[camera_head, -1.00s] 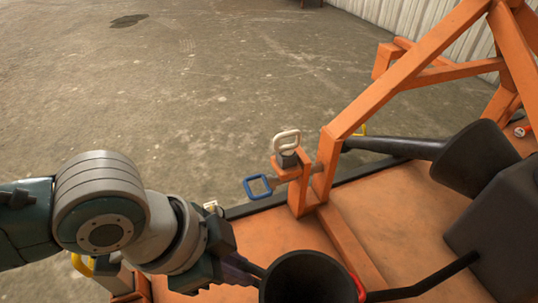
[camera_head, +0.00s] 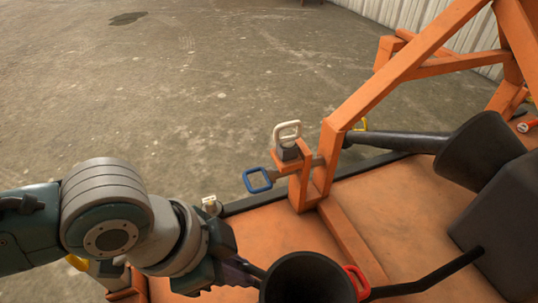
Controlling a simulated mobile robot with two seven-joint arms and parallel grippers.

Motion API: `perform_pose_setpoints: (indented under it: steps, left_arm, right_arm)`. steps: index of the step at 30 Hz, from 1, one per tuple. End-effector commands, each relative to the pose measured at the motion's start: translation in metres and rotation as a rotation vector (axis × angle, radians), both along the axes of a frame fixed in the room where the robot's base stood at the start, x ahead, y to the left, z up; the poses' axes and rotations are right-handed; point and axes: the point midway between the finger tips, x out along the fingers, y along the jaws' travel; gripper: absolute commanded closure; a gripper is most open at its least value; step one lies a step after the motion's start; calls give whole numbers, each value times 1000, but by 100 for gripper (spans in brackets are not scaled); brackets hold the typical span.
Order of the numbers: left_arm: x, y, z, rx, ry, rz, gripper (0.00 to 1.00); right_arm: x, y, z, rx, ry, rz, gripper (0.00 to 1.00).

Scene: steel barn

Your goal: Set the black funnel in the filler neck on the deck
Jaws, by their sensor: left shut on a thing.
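The black funnel (camera_head: 308,282) is at the bottom middle, its wide mouth facing up; its lower part is cut off by the picture edge. My left gripper (camera_head: 252,272) comes in from the left and is shut on the funnel's left side; the fingertips are partly hidden. A red ring-shaped part (camera_head: 357,281) shows just right of the funnel's rim, partly covered by it. I cannot make out the filler neck, nor whether the funnel's spout is in anything. My right gripper is not in view.
The orange deck (camera_head: 390,205) carries an orange frame (camera_head: 400,80), a blue-handled pin (camera_head: 257,180) and a white-handled part (camera_head: 288,133). A black cone with a long tube (camera_head: 465,150) and a dark box (camera_head: 505,215) stand at right. Concrete floor lies beyond.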

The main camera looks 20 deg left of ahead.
Motion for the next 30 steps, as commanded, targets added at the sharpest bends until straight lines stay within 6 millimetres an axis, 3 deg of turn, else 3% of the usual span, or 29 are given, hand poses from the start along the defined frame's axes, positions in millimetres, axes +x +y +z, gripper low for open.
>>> perform_pose_setpoints:
  steps: [14,15,24,30]
  left_arm:
    - [0,0,-7,0,0,0,100]
    - [0,0,-7,0,0,0,82]
    - [0,0,-7,0,0,0,49]
    - [0,0,-7,1,1,0,49]
  right_arm:
    - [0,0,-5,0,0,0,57]
    - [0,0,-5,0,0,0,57]
    - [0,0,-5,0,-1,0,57]
    - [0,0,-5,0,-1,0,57]
